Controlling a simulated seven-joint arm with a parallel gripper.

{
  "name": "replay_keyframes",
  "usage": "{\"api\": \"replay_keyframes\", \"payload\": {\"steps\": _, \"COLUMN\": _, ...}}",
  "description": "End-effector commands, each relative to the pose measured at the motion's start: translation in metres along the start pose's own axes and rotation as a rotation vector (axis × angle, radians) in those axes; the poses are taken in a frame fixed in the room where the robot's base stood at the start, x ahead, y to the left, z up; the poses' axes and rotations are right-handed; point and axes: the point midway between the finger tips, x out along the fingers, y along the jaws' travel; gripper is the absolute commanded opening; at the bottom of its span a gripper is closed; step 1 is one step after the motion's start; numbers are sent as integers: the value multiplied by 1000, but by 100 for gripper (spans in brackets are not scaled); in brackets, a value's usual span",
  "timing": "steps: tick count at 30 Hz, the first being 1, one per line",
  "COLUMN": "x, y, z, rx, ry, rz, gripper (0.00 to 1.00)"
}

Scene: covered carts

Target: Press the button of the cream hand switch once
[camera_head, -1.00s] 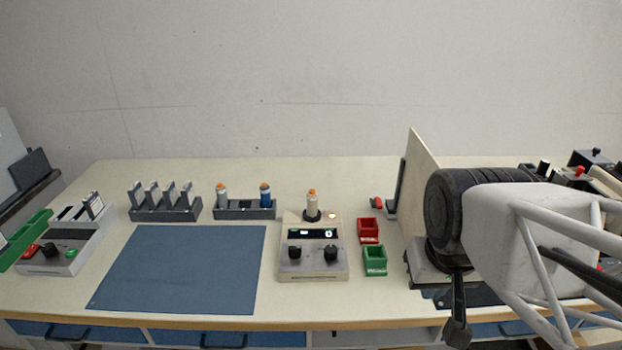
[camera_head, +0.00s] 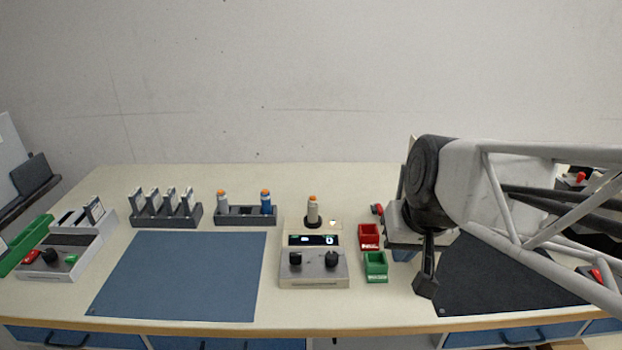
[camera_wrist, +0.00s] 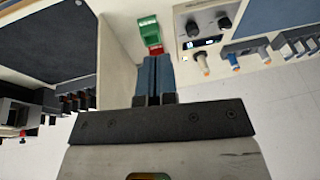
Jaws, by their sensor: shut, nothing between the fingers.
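I cannot clearly make out a cream hand switch in either view. A small dark item with a red part (camera_head: 378,210) lies behind the red bin in the head view; its body is mostly too small to tell. My gripper (camera_wrist: 155,58) is shut and empty, its two blue fingers side by side in the wrist view. In the wrist view the fingertips overlap the edge of the red bin (camera_wrist: 156,50).
A cream control box (camera_head: 315,280) with two black knobs and an orange-tipped cylinder stands left of the bins. A blue mat (camera_head: 180,275) lies clear further left. A dark mat (camera_head: 500,285) lies under my arm. Red-topped items (camera_head: 580,177) show at the right, partly hidden.

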Motion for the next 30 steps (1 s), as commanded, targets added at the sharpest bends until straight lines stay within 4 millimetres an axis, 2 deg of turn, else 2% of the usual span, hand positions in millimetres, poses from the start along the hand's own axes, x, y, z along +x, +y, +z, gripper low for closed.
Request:
{"api": "replay_keyframes", "payload": {"steps": 1, "x": 3, "y": -6, "z": -16, "rx": 2, "ry": 10, "rz": -21, "gripper": 0}}
{"api": "replay_keyframes", "payload": {"steps": 11, "x": 24, "y": -50, "z": -120, "rx": 33, "ry": 111, "rz": -172, "gripper": 0}}
{"api": "replay_keyframes", "payload": {"steps": 21, "x": 63, "y": -92, "z": -224, "rx": 95, "ry": 218, "rz": -293, "gripper": 0}}
{"api": "replay_keyframes", "payload": {"steps": 27, "x": 88, "y": -113, "z": -277, "rx": 139, "ry": 276, "rz": -342, "gripper": 0}}
{"api": "replay_keyframes", "payload": {"steps": 30, "x": 100, "y": -120, "z": -295, "rx": 158, "ry": 296, "rz": -357, "gripper": 0}}
